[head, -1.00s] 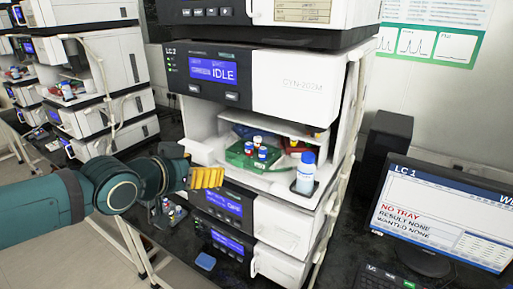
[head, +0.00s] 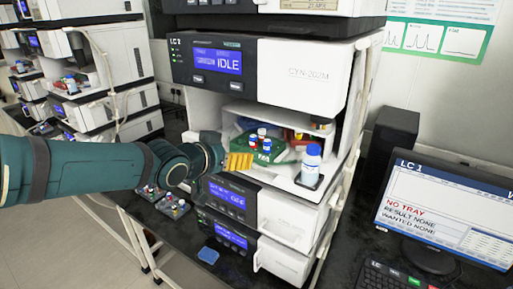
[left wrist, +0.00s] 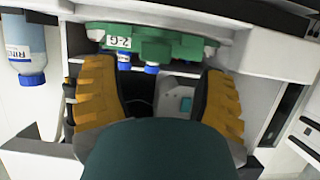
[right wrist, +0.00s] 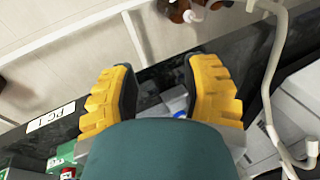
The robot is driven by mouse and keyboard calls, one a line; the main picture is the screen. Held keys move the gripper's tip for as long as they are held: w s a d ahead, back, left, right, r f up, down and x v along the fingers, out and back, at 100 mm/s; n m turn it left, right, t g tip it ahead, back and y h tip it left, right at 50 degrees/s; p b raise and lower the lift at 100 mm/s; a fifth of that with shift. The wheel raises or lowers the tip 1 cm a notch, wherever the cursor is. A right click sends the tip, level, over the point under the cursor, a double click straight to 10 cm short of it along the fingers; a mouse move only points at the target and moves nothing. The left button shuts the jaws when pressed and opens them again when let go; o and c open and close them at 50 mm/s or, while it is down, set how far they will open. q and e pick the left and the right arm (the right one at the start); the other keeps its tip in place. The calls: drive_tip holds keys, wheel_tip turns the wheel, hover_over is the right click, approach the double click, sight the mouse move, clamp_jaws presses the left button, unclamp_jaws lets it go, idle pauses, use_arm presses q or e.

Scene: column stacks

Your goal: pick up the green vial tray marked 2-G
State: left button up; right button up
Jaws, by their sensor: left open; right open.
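The green vial tray (head: 243,147) sits on the shelf of the open bay under the LC 1 module, with several red- and blue-capped vials in it. In the left wrist view the tray (left wrist: 180,47), labelled 2-G, lies across the top, upside down in the picture. My left gripper (head: 240,161) is at the front left of the tray, its yellow fingers partly overlapping the view of it. In the left wrist view the left gripper (left wrist: 158,70) is open with its fingers apart below the tray, nothing gripped. My right gripper (right wrist: 165,78) is open and empty, seen only in its wrist view.
A white bottle with a blue cap (head: 311,165) stands to the right of the tray on the shelf front. Red and yellow items (head: 305,135) are deeper in the bay. Other trays with vials (head: 172,207) are on the black bench. A monitor (head: 445,210) stands at right.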

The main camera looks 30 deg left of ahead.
sight(243, 151)
use_arm(q)
drive_tip(key=x, duration=0.3)
drive_tip(key=shift+w+d+f, duration=0.2)
drive_tip(key=shift+d+f, duration=0.05)
drive_tip(key=shift+d, duration=0.15)
drive_tip(key=shift+w+f, duration=0.1)
drive_tip(key=shift+w, duration=0.3)
clamp_jaws()
